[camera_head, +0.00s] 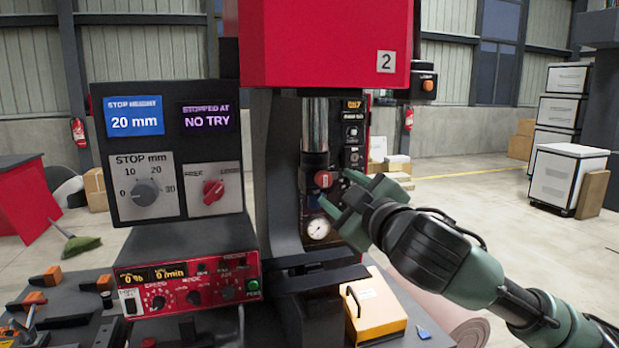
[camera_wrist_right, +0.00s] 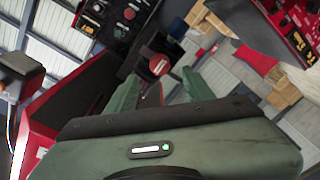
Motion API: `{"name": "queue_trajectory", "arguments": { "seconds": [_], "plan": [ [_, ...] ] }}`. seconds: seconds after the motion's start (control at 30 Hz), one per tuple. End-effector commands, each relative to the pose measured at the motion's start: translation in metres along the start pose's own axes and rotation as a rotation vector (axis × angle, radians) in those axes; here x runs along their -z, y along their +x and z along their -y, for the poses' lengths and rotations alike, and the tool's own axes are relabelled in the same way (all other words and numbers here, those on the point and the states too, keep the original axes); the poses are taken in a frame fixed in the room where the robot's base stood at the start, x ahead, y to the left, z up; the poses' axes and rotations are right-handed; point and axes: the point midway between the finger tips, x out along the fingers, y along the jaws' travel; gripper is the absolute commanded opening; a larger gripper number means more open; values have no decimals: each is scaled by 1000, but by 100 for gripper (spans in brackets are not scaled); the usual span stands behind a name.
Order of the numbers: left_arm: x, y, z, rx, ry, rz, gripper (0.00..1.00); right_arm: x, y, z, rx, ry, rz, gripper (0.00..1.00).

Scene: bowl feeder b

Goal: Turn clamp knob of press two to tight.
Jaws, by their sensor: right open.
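Press two (camera_head: 325,40) is red, with a "2" plate. A round red knob (camera_head: 323,180) with a pale mark sits on its dark ram, below the steel cylinder; I take it as the clamp knob. It also shows in the right wrist view (camera_wrist_right: 158,64), just beyond the fingertips. My right gripper (camera_head: 338,194) is open, its green fingers spread close to the knob on its right side. I cannot tell whether they touch it. In the wrist view no finger closes on it. The knob's setting is too small to read. My left gripper is not in view.
A control box (camera_head: 170,235) at left reads "20 mm" and "NO TRY"; it has a grey stop dial (camera_head: 144,192) and a red selector (camera_head: 213,190). A dial gauge (camera_head: 318,228) sits below the knob. A yellow block (camera_head: 375,308) with a handle stands beneath my arm.

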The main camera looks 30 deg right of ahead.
Motion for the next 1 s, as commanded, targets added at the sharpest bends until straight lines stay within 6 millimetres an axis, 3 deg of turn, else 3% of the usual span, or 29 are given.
{"name": "queue_trajectory", "arguments": {
  "seconds": [0.2,0.4,0.63,0.8,1.0],
  "plan": [
    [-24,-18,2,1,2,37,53,2,36,-2,3,5,3,52],
    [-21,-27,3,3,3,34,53,1,63,-1,3,4,2,52],
    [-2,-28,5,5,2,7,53,0,72,0,2,1,1,52],
    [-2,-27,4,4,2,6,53,0,72,1,2,1,1,52],
    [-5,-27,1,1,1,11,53,0,72,1,2,1,1,0]
  ]
}}
